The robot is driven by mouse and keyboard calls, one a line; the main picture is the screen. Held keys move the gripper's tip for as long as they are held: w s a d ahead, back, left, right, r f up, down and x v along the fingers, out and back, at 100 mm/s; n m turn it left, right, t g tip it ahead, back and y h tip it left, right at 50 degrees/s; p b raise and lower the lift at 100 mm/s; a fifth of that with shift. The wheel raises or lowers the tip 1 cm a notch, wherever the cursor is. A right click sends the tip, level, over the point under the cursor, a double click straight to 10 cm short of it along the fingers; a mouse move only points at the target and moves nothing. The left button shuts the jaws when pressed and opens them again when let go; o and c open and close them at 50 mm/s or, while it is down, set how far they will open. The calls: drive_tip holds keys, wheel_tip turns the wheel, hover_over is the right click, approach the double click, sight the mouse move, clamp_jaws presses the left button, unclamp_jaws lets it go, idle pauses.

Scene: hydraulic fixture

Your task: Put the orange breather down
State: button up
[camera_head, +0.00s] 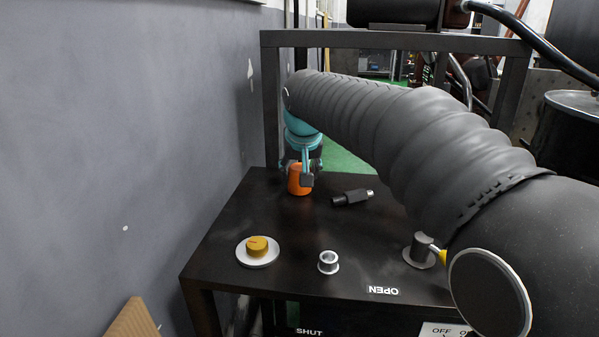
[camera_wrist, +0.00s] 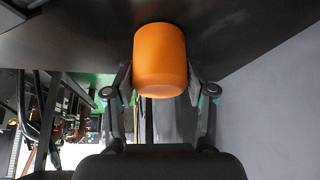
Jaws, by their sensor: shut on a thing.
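The orange breather (camera_head: 296,181) is a small orange cylinder at the far left part of the dark table (camera_head: 300,232). My gripper (camera_head: 301,170) is shut on it from behind, with a finger on each side. In the wrist view the breather (camera_wrist: 160,58) sits between the two fingers of my gripper (camera_wrist: 158,88), with the dark tabletop beyond it. Its lower end is at or very close to the tabletop; I cannot tell whether it touches.
A black cylindrical part (camera_head: 352,197) lies right of the breather. A yellow knob (camera_head: 257,246) on a pale disc, a silver ring fitting (camera_head: 328,262) and a grey valve post (camera_head: 421,247) stand nearer the front. A grey wall (camera_head: 120,150) borders the left side.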

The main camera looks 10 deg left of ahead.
drive_tip(key=shift+f, duration=0.15)
drive_tip(key=o, duration=1.2)
drive_tip(key=shift+r, duration=0.3)
drive_tip(key=p+v, duration=0.1)
drive_tip(key=v, duration=1)
drive_tip(key=shift+s+d+r, duration=0.15)
drive_tip(key=shift+r, duration=0.2)
